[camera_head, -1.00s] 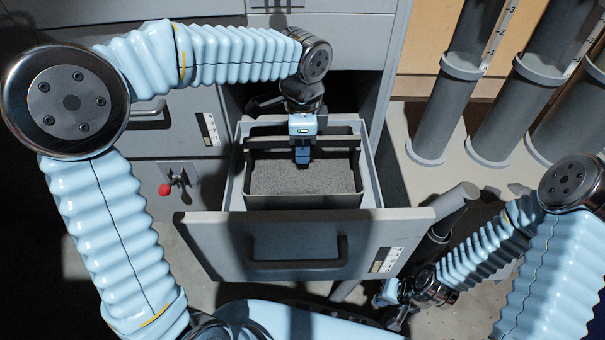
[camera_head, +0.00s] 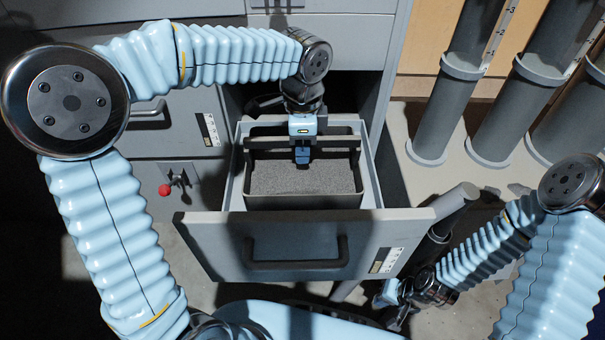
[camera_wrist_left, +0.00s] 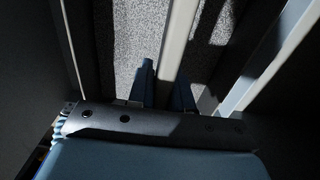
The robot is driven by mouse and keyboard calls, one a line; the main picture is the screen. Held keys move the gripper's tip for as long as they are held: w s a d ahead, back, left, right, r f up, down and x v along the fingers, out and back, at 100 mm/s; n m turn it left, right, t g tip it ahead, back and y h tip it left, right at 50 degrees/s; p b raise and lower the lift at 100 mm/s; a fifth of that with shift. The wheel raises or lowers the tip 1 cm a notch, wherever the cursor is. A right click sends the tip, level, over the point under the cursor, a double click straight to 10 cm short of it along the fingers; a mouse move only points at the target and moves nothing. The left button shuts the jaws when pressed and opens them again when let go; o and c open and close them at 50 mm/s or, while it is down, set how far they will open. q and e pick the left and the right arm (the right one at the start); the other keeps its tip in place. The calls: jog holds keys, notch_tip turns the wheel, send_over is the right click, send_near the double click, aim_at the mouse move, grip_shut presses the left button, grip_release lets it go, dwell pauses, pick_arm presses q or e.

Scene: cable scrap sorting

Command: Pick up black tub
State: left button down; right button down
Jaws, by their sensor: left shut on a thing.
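The black tub (camera_head: 303,203) sits inside the pulled-out grey drawer and holds grey granular material. A dark bar (camera_head: 340,143) runs across its top. My left gripper (camera_head: 303,160) points down over the middle of the tub and is shut on that bar. In the left wrist view my left fingers (camera_wrist_left: 164,78) stand on either side of the bar (camera_wrist_left: 179,45), with the grey granules beyond. My right gripper (camera_head: 393,298) is low at the right, away from the tub, and its fingers are too small and dark to read.
The open drawer (camera_head: 215,243) has a dark front handle and stands around the tub. The cabinet (camera_head: 385,50) rises behind it. A red knob (camera_head: 165,190) sticks out at the left. Several grey tubes (camera_head: 447,110) stand at the right on a pale surface.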

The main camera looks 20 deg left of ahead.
pick_arm(q)
jog(key=shift+r, duration=0.15)
dwell(0.5)
notch_tip(320, 180, up, 18)
jog(key=p, duration=0.4)
jog(key=shift+p, duration=0.4)
notch_tip(320, 180, down, 18)
jog(key=b, duration=0.4)
jog(key=shift+b, duration=0.4)
jog(key=shift+r+p, duration=0.35)
jog(key=shift+r, duration=0.75)
jog(key=shift+f, duration=0.1)
